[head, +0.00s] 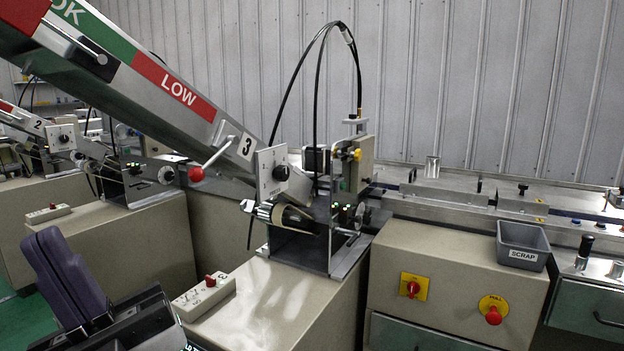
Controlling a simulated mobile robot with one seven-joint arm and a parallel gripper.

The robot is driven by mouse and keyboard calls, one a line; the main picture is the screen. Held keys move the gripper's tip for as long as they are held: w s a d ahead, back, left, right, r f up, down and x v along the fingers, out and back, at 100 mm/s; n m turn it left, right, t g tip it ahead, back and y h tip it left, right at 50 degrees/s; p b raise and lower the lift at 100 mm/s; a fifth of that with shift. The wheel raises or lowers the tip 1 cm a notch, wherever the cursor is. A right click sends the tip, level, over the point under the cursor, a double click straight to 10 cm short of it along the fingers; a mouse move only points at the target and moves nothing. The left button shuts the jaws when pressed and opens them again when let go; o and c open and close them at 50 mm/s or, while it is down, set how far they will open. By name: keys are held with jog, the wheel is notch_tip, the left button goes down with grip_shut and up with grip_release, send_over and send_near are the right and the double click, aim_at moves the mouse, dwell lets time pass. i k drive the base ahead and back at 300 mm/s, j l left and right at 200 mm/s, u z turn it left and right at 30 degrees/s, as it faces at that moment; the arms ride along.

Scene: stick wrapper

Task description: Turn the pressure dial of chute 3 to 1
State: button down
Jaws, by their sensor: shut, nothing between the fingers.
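Chute 3 is the long sloped chute with a red LOW band and a "3" label (246,146) near its lower end. At that end, a white plate carries the black pressure dial (281,173). My gripper (48,238) is at the lower left, with dark purple fingers pointing up. It is shut and empty, well to the left of and below the dial, touching nothing that I can see.
A red-ball lever (196,174) sticks out left of the dial. Chute 2's similar dial (63,138) is farther left. A grey SCRAP bin (522,246) is at right.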

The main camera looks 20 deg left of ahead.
aim_at(282, 173)
jog(key=u, duration=0.95)
jog(key=k+u, duration=0.1)
jog(key=u, duration=0.85)
jog(key=k+u, duration=0.1)
jog(key=u, duration=0.85)
jog(key=j+u, duration=0.1)
jog(key=u, duration=0.4)
jog(key=k+j+z, duration=0.1)
jog(key=z, duration=2.15)
jog(key=l+z, duration=0.1)
jog(key=z, duration=0.25)
